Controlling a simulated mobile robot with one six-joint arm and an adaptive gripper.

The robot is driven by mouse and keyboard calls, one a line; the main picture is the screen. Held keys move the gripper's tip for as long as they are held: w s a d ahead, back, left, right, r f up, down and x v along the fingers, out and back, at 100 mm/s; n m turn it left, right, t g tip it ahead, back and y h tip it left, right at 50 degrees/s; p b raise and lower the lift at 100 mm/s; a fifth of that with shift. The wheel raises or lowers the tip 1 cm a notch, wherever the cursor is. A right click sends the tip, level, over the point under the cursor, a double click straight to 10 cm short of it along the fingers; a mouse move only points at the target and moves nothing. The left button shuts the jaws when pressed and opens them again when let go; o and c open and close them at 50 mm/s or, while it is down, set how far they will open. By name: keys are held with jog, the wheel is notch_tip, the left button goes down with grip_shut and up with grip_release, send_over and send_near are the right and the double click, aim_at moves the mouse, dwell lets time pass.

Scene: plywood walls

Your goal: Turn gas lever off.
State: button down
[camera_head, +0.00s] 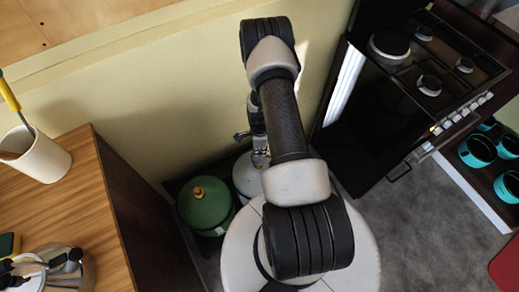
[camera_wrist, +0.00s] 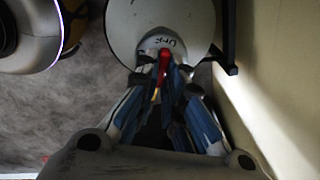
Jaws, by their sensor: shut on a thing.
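A pale gas bottle (camera_wrist: 180,20) stands against the wall, and in the head view (camera_head: 245,176) it is partly hidden by my arm. A red gas lever (camera_wrist: 164,64) shows at the bottle's top in the wrist view. My gripper (camera_wrist: 164,82), with blue-padded fingers, reaches down on both sides of the lever and is shut on it. The fingers hide the lower part of the lever. In the head view my arm hides most of the grip.
A green gas bottle (camera_head: 205,205) stands left of the pale one. A wooden counter (camera_head: 75,195) with a white cup (camera_head: 35,155) and a kettle (camera_head: 60,272) is on the left. A black stove (camera_head: 385,95) is on the right, beside a shelf with teal pots (camera_head: 477,151).

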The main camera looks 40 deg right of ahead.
jog(key=c, duration=1.7)
grip_release()
notch_tip(320, 180, up, 12)
